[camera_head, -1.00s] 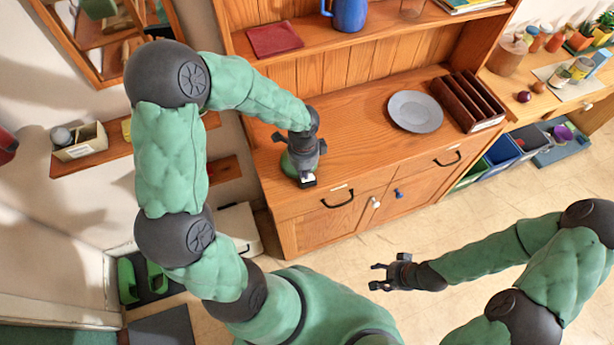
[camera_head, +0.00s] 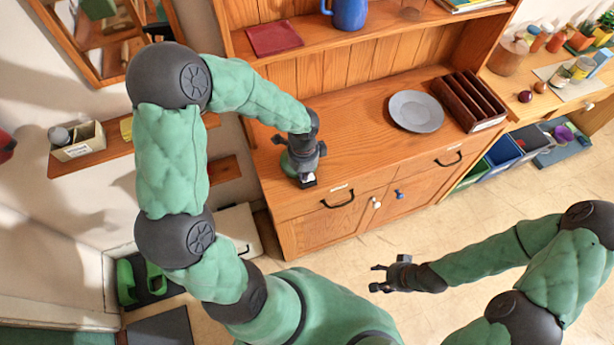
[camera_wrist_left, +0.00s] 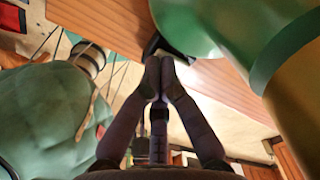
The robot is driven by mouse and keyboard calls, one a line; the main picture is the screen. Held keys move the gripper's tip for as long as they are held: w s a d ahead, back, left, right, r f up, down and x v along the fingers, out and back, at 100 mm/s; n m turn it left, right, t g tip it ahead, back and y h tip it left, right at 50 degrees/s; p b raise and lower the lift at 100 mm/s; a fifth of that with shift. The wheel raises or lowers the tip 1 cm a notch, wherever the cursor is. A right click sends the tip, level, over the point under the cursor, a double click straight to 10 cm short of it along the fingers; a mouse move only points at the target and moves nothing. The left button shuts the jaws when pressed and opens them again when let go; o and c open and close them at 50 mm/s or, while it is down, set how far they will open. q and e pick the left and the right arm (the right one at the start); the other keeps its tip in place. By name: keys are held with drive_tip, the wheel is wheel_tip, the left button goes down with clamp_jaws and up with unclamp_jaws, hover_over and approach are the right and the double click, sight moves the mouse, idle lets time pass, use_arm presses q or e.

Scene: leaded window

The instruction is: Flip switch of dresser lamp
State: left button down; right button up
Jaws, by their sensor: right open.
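The green dresser lamp (camera_head: 288,164) stands at the front left corner of the wooden dresser top, mostly hidden by my left gripper (camera_head: 306,170) in the head view. In the left wrist view the glossy green lamp (camera_wrist_left: 190,22) fills the upper right, close beside the fingers. My left gripper (camera_wrist_left: 160,68) has its fingertips together, with nothing visible between them. A small dark part (camera_wrist_left: 154,44) shows just beyond the tips; I cannot tell whether they touch it or whether it is the switch. My right gripper (camera_head: 376,279) is open and empty over the floor, away from the dresser.
A grey plate (camera_head: 416,112) and a dark slotted rack (camera_head: 470,100) stand on the dresser's right half. A blue jug (camera_head: 347,12) and a red flat item (camera_head: 274,39) are on the shelf above. The dresser top (camera_head: 360,125) between lamp and plate is clear.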

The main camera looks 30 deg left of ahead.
use_arm(q)
drive_tip(key=shift+f, duration=0.15)
drive_tip(key=shift+r+p, duration=3.05)
drive_tip(key=shift+r, duration=0.55)
drive_tip(key=shift+f, duration=0.15)
drive_tip(key=s+d+f+n+h+b, duration=0.1)
drive_tip(key=s+d+f+n+b, duration=0.1)
drive_tip(key=f, duration=0.6)
drive_tip(key=s+d+f+n+h+b, duration=0.1)
drive_tip(key=s+d+f+n+b, duration=0.1)
drive_tip(key=s+d+f+n, duration=0.3)
drive_tip(key=s+d+f+n+h+b, duration=0.2)
drive_tip(key=d+f+n, duration=0.5)
drive_tip(key=f, duration=0.6)
drive_tip(key=shift+s+d+n+b, duration=0.25)
drive_tip(key=shift+s+n+b, duration=0.3)
drive_tip(key=shift+s+n, duration=0.65)
